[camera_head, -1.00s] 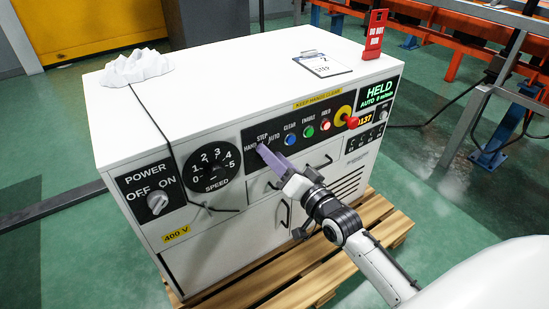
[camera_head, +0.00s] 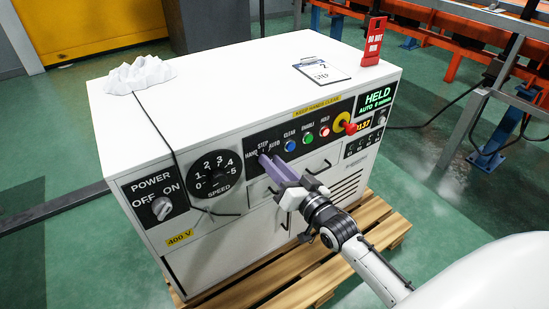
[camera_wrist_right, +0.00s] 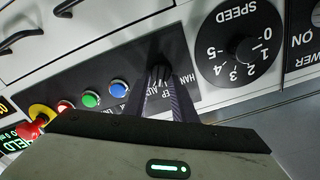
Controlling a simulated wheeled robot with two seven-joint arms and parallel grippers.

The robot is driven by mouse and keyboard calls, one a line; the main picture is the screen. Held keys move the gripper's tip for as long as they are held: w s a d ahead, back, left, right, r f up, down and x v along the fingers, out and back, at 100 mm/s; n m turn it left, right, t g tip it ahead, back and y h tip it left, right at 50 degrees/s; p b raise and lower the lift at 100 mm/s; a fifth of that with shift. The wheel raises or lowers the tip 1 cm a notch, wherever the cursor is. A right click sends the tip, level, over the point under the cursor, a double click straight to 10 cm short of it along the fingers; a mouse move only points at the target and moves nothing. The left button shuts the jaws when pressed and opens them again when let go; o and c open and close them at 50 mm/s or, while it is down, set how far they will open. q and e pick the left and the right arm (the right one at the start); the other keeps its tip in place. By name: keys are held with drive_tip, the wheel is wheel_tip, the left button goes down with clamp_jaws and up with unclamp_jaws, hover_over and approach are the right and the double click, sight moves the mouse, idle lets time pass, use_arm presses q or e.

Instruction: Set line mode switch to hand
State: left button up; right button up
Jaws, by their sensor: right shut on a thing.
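The line mode switch is a dark knob (camera_wrist_right: 160,72) on the black panel strip, with HAND, STEP and AUTO lettered around it. My right gripper (camera_head: 264,160) reaches it from the front right; its two purple-grey fingers are shut on the knob. In the right wrist view the fingertips (camera_wrist_right: 161,76) lie on either side of the knob. The fingers hide the knob in the head view, and I cannot tell which label it points to. The display (camera_head: 376,98) reads HELD and AUTO. My left gripper is not in view.
Right of the switch sit a blue button (camera_head: 290,146), a green button (camera_head: 308,138), a red button (camera_head: 325,131) and a red emergency knob (camera_head: 350,128). The speed dial (camera_head: 215,173) and power switch (camera_head: 161,208) are left. A clipboard (camera_head: 322,71) lies on top.

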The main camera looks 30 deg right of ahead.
use_arm(q)
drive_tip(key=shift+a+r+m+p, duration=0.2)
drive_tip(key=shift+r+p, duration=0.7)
drive_tip(key=shift+p, duration=0.65)
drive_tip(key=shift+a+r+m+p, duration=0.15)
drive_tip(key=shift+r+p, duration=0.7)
drive_tip(key=shift+p, duration=0.65)
use_arm(e)
drive_tip(key=shift+a+n, duration=0.2)
drive_tip(key=shift+n, duration=2.25)
drive_tip(key=shift+a+n, duration=0.2)
drive_tip(key=shift+n, duration=2.2)
drive_tip(key=shift+a+n, duration=0.2)
drive_tip(key=shift+n, duration=2.25)
drive_tip(key=o, duration=1)
drive_tip(key=shift+o, duration=0.2)
use_arm(q)
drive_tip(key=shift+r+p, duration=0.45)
drive_tip(key=shift+p, duration=0.15)
use_arm(e)
drive_tip(key=s, duration=1)
drive_tip(key=shift+s+d, duration=0.15)
